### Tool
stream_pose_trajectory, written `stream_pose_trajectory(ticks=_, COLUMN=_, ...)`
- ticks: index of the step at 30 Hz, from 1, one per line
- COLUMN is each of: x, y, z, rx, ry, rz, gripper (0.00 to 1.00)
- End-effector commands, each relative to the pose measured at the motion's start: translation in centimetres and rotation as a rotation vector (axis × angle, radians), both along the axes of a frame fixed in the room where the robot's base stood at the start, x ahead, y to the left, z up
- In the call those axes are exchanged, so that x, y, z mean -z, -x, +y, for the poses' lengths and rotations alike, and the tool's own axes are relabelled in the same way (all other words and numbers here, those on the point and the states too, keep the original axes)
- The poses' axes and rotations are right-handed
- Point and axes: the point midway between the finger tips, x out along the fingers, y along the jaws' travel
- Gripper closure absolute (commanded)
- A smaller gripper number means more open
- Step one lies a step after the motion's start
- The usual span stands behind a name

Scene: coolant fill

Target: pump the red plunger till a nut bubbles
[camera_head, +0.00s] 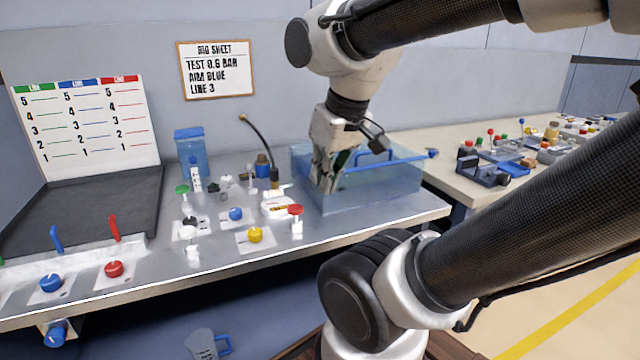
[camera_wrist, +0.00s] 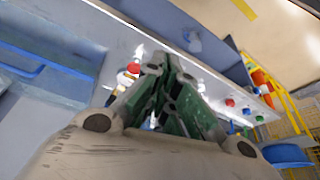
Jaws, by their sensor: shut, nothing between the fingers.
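The red plunger (camera_head: 295,210) stands upright on a white body near the bench's front edge, left of the water tank. A red cap (camera_wrist: 133,68), probably the same plunger, shows left of my fingers in the wrist view. My gripper (camera_head: 325,188) points down, shut and empty, over or in front of the tank's left end; it looks apart from the plunger. Its closed green-and-black fingers also fill the middle of the wrist view (camera_wrist: 172,65). The clear blue water tank (camera_head: 400,192) has a blue handle-like frame. I cannot make out a nut or any bubbles.
A yellow knob (camera_head: 255,234), a blue knob (camera_head: 235,214) and a green-topped plunger (camera_head: 182,189) stand left of the red one. A black hose (camera_head: 262,145) arches behind. A wall sign (camera_head: 216,69) reads "TEST 0.6 BAR, AIM BLUE, LINE 3". Another cluttered table (camera_head: 455,170) stands right.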

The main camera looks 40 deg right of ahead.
Motion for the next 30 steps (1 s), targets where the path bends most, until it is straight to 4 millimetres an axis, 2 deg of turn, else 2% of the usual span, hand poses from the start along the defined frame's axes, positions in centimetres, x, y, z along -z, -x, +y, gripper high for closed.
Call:
stream_pose_trajectory(ticks=5, x=1.4, y=-1.4, z=-0.8, rx=0.037, ry=-0.002, rz=0.099, gripper=1.0)
stream_pose_trajectory(ticks=8, x=1.5, y=-3.6, z=-1.6, rx=0.078, ry=-0.01, rz=0.161, gripper=1.0)
stream_pose_trajectory(ticks=11, x=1.6, y=-6.3, z=-2.6, rx=0.211, ry=-0.042, rz=0.221, gripper=1.0)
stream_pose_trajectory(ticks=14, x=1.8, y=-9.2, z=-3.7, rx=0.427, ry=-0.088, rz=0.274, gripper=1.0)
stream_pose_trajectory(ticks=18, x=2.0, y=-13.3, z=-5.2, rx=0.822, ry=-0.158, rz=0.32, gripper=1.0)
stream_pose_trajectory(ticks=21, x=1.7, y=-15.4, z=-5.9, rx=1.093, ry=-0.201, rz=0.322, gripper=1.0)
stream_pose_trajectory(ticks=25, x=0.5, y=-17.0, z=-6.2, rx=1.395, ry=-0.26, rz=0.29, gripper=1.0)
stream_pose_trajectory(ticks=30, x=-0.4, y=-17.2, z=-6.2, rx=1.672, ry=-0.312, rz=0.263, gripper=1.0)
